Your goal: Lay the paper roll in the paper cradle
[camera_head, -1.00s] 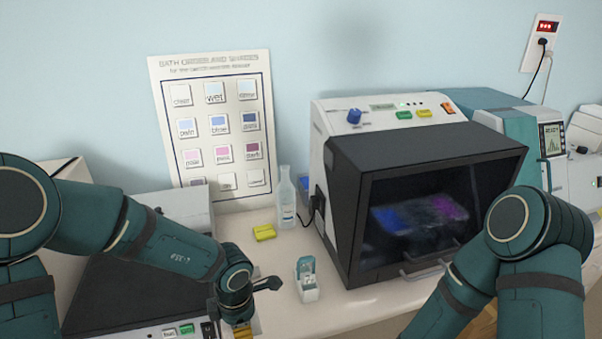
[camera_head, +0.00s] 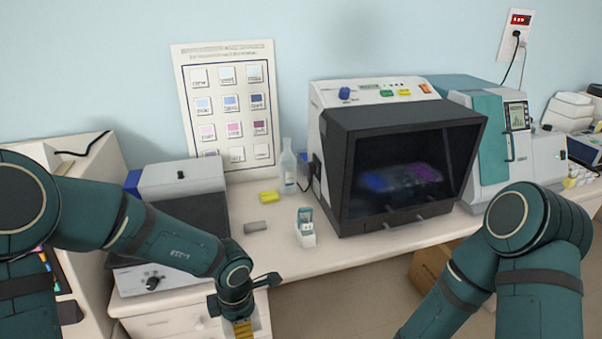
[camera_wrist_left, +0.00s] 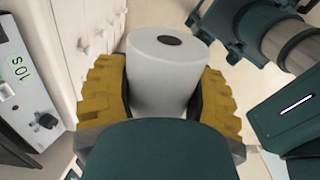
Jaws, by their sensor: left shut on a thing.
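The paper roll (camera_wrist_left: 165,75) is a pale grey-white cylinder with a dark hole in its end. In the left wrist view it sits between the yellow pads of my left gripper (camera_wrist_left: 163,95), which is shut on it. In the head view my left gripper (camera_head: 243,328) is low in the picture, in front of the bench edge, and the roll is hidden or out of frame there. My right arm shows at the right, but its gripper is out of view. I cannot make out the paper cradle for certain in any view.
The bench (camera_head: 350,252) carries a dark-windowed stainer (camera_head: 415,165), a grey-and-black instrument (camera_head: 185,205), a small grey cylinder (camera_head: 256,226), a yellow block (camera_head: 269,197), a bottle (camera_head: 288,168) and a small white-teal container (camera_head: 305,230). A cardboard box (camera_head: 432,268) is below the bench.

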